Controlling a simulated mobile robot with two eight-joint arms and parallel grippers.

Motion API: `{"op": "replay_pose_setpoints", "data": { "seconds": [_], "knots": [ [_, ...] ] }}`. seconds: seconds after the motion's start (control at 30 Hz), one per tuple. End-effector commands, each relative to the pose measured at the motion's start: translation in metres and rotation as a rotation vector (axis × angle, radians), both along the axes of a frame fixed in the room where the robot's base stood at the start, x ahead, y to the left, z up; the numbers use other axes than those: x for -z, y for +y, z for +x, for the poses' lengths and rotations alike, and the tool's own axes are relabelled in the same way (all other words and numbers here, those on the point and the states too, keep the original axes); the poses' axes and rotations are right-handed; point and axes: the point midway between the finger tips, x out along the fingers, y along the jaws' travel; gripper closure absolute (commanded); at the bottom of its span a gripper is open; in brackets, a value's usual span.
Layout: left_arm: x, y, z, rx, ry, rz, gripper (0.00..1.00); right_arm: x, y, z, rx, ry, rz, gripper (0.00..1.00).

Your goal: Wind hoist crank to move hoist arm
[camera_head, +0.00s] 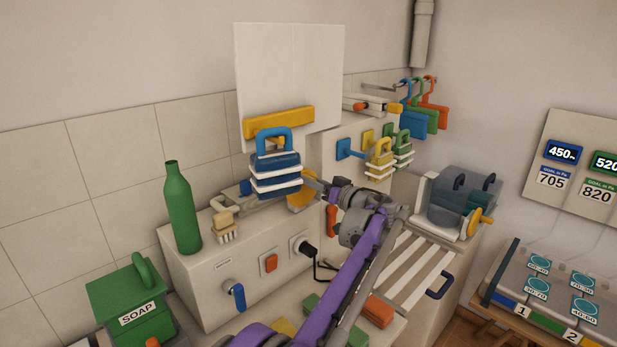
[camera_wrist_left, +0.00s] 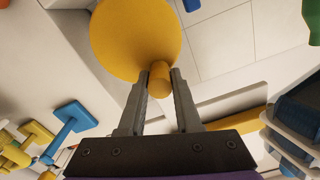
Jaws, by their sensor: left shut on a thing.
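The crank is a yellow disc with a short peg-like knob; the disc (camera_head: 303,197) shows at the right end of the white cabinet in the head view, partly hidden by my gripper. In the left wrist view the disc (camera_wrist_left: 135,38) fills the top centre. My left gripper (camera_head: 316,184) is shut on its yellow knob (camera_wrist_left: 158,82), one finger on each side. A yellow bar (camera_head: 278,123), which may be the hoist arm, lies in front of a white panel. A blue-and-white stack with a blue handle (camera_head: 276,175) is just below the bar, left of my gripper. My right gripper is not in view.
A green bottle (camera_head: 180,210) and a brush (camera_head: 225,226) stand on the cabinet (camera_head: 205,275) to the left. Blue, yellow and green handled pieces (camera_head: 379,155) are on the wall unit behind my wrist. A slatted rack (camera_head: 425,268) lies to the right.

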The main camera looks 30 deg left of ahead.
Motion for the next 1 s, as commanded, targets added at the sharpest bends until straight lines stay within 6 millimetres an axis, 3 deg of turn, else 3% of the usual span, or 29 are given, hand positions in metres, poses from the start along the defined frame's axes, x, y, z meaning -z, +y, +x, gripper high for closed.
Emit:
{"op": "replay_pose_setpoints", "data": {
  "seconds": [0.67,0.7,0.83,1.0],
  "knots": [
    [0.0012,-0.0025,0.0043,0.004,0.073,0.024,1.00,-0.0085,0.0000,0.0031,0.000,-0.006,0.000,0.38],
    [0.0012,-0.0025,0.0043,0.004,0.073,0.024,0.64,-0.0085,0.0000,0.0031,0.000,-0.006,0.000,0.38],
    [0.0009,-0.0022,0.0041,0.003,0.073,0.024,0.41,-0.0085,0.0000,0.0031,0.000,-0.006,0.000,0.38],
    [0.0005,-0.0017,0.0037,0.002,0.072,0.024,0.38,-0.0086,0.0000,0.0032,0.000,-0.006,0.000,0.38]
  ]
}}
